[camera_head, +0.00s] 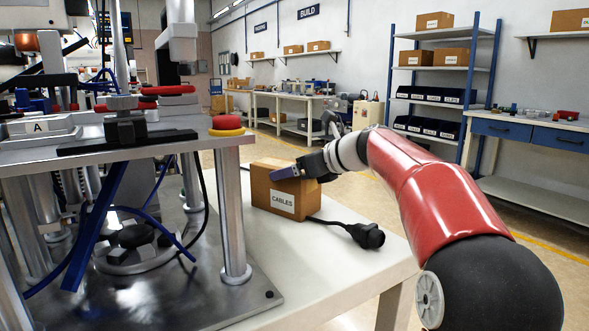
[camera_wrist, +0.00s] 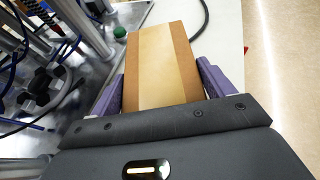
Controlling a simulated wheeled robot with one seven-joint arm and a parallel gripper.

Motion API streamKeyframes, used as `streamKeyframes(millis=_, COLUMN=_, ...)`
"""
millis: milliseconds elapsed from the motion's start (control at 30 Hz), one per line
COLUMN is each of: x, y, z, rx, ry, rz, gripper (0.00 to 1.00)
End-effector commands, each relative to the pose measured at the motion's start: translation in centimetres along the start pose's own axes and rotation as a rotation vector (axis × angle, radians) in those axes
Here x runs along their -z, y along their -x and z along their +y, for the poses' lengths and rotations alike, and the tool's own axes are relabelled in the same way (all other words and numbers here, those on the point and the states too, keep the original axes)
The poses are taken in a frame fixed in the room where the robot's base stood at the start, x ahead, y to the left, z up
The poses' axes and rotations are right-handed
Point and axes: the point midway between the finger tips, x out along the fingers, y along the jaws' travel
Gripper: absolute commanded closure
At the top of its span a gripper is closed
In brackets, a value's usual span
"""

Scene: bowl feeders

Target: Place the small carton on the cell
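The small carton (camera_head: 284,188) is a brown box with a white CABLES label. It stands upright on the white table (camera_head: 345,250), to the right of the cell. My gripper (camera_head: 288,173) reaches over it from the right. In the wrist view the carton (camera_wrist: 160,65) lies between my two purple fingers (camera_wrist: 160,85), one along each side. I cannot tell whether they press on it. The cell is a metal machine bench at the left with a raised steel top (camera_head: 190,143) on posts. The underside of the carton and its far side are hidden.
A black cable with a plug (camera_head: 366,235) lies on the table beside the carton. The raised top holds a red and yellow button (camera_head: 227,123), a black bracket (camera_head: 127,132) and a tray marked A (camera_head: 38,127). Posts and blue hoses crowd the space below.

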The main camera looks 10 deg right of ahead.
Motion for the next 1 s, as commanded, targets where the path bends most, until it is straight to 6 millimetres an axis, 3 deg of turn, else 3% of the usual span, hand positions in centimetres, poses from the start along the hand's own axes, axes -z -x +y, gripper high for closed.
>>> streamKeyframes(millis=133, x=0.0, y=0.0, z=0.0, rx=-0.001, ry=-0.001, rz=0.000, gripper=0.01)
streamKeyframes(millis=467, x=-0.4, y=0.2, z=0.0, rx=0.000, ry=-0.001, rz=0.000, gripper=0.01)
streamKeyframes(millis=567, x=-0.3, y=1.3, z=-0.1, rx=0.002, ry=0.000, rz=0.001, gripper=0.01)
streamKeyframes(millis=1000, x=-0.3, y=10.1, z=-0.1, rx=0.001, ry=0.000, rz=0.000, gripper=0.01)
